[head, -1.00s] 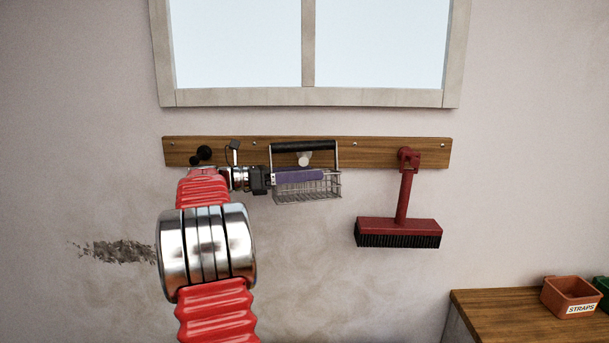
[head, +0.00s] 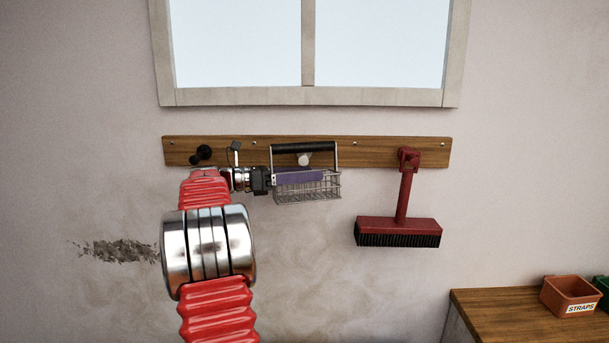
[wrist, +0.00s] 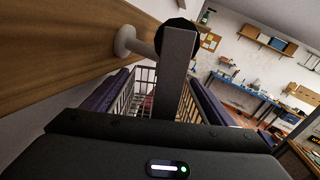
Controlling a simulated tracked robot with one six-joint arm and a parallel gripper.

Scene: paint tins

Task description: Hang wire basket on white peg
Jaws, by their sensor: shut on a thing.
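The wire basket (head: 308,190) is grey mesh with a black grip (head: 303,147) on two metal uprights. It hangs level in front of the wall board. The white peg (head: 304,159) shows just below the grip, inside the handle's opening. In the wrist view the white peg (wrist: 125,40) sticks out from the board and passes behind a handle upright (wrist: 175,75), which hides its tip. I cannot tell whether the grip touches the peg. My gripper (head: 300,176), with purple fingers, comes from the left and is shut on the basket; its fingers flank it in the wrist view.
A wooden board (head: 380,152) carries a black peg (head: 204,152) at left and a red brush (head: 398,232) hanging at right. A window (head: 305,97) is above. A bench (head: 500,312) with an orange STRAPS bin (head: 570,296) stands lower right. The wall below the basket is clear.

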